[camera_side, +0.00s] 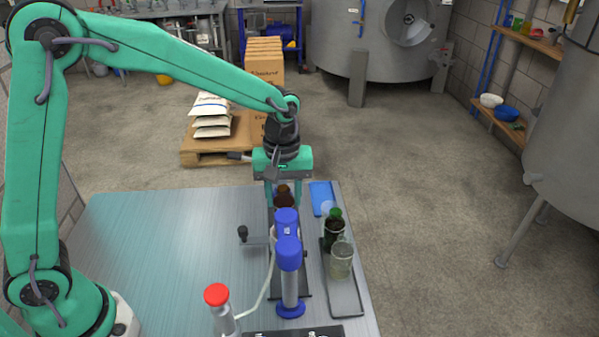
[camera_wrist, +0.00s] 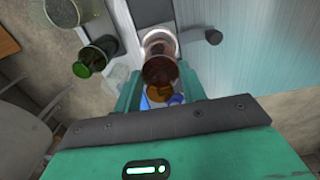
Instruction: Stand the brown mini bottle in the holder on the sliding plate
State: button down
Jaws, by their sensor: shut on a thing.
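My gripper (camera_side: 283,197) points down at the back of the steel table and is shut on the brown mini bottle (camera_side: 285,201). In the wrist view the bottle (camera_wrist: 159,70) shows between the fingers of my gripper (camera_wrist: 160,92). The holder (camera_wrist: 158,36), a pale round cup, lies just beyond the bottle in that view, on the sliding plate (camera_wrist: 152,9). A black knob on a rod (camera_wrist: 213,37) stands beside it. In the side view a blue device hides most of the holder. I cannot tell whether the bottle touches it.
A blue-headed device (camera_side: 288,253) on a grey post stands in front of my gripper. To the right, a tray (camera_side: 346,300) holds a green-topped dark bottle (camera_side: 334,232) and a clear jar (camera_side: 341,262). A red-capped bottle (camera_side: 217,296) stands in front. The table's left is clear.

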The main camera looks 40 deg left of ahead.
jog(key=shift+f, duration=1.7)
dwell(1.6)
jog(key=shift+c, duration=1.3)
grip_release()
jog(key=shift+r, duration=0.1)
jog(key=shift+r, duration=2.9)
jog(key=shift+r, duration=0.1)
